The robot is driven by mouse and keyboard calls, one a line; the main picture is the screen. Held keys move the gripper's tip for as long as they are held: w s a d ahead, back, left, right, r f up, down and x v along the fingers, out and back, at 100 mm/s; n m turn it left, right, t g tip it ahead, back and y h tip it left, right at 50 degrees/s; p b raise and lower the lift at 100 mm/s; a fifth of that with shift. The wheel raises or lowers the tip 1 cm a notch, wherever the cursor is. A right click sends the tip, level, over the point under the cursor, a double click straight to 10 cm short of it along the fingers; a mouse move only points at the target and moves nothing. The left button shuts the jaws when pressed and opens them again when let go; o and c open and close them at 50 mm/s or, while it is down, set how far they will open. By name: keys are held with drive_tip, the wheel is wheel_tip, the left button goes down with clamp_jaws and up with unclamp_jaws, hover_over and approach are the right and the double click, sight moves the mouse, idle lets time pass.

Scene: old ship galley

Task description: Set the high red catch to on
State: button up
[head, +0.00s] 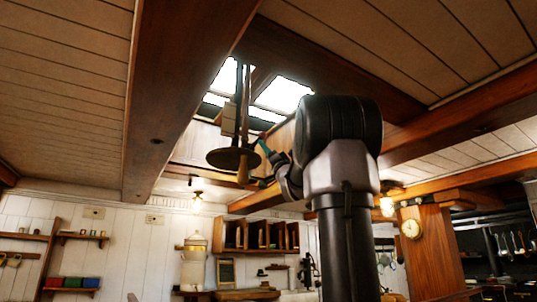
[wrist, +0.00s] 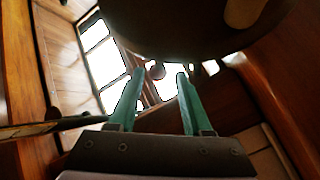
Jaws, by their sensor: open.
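A small red knob (head: 262,135), likely the high red catch, shows high under the skylight, right beside the tip of my gripper (head: 265,147). In the wrist view a small dull reddish knob (wrist: 156,71) sits between and just beyond my two teal fingertips (wrist: 160,76). The fingers are apart with nothing held between them. Whether they touch the knob I cannot tell. The catch's setting cannot be read at this size, and its mount is hidden.
A dark round disc (head: 228,159) hangs on poles just left of my gripper; its underside (wrist: 190,35) fills the top of the wrist view. A heavy wooden beam (head: 180,90) runs to the left. Skylight panes (head: 284,94) are above.

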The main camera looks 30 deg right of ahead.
drive_tip(key=shift+v, duration=1.65)
drive_tip(key=shift+o, duration=0.8)
drive_tip(key=n+g+y, duration=0.6)
drive_tip(key=g, duration=0.1)
approach(256, 142)
drive_tip(key=shift+m, duration=0.3)
drive_tip(key=x, duration=0.3)
drive_tip(key=d+r+x, duration=0.1)
drive_tip(key=x, duration=0.6)
drive_tip(key=shift+d+r, duration=0.25)
drive_tip(key=shift+d, duration=0.05)
drive_tip(key=shift+c, duration=0.3)
